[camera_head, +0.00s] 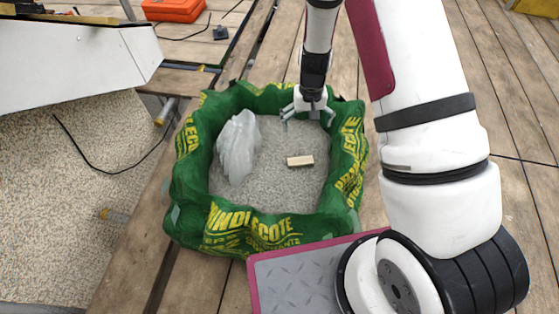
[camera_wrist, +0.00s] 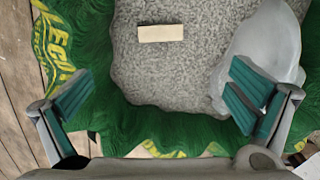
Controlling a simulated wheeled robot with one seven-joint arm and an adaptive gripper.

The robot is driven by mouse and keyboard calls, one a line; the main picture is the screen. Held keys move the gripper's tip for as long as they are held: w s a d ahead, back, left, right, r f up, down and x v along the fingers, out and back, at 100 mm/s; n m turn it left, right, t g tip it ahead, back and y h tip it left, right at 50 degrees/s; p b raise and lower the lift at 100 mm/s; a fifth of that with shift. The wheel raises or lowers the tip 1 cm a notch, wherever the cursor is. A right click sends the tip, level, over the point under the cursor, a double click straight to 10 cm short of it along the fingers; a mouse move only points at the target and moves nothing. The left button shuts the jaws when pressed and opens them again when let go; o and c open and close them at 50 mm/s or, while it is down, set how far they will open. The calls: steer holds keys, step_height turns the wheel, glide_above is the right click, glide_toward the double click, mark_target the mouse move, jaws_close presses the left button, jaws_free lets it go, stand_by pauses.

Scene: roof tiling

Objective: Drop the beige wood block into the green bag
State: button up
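The beige wood block (camera_head: 300,161) lies flat on the grey granular fill inside the green bag (camera_head: 250,231), right of the middle in the head view. In the wrist view the block (camera_wrist: 161,33) is near the top, beyond my fingertips. The bag has yellow lettering and its rim (camera_wrist: 160,130) shows below the block in the wrist view. My gripper (camera_head: 309,118) is over the bag's far rim, with its fingers spread wide. In the wrist view my gripper (camera_wrist: 160,97) is open and empty, apart from the block.
A translucent greyish lump (camera_head: 239,147) lies in the bag's left side. An orange case (camera_head: 174,9) sits on the wooden planks (camera_head: 510,90) at the back left. A white ledge (camera_head: 75,62) and a rough beige surface (camera_head: 50,210) are at left.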

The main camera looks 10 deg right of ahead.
step_height(320, 180, up, 12)
stand_by(0.6)
stand_by(0.4)
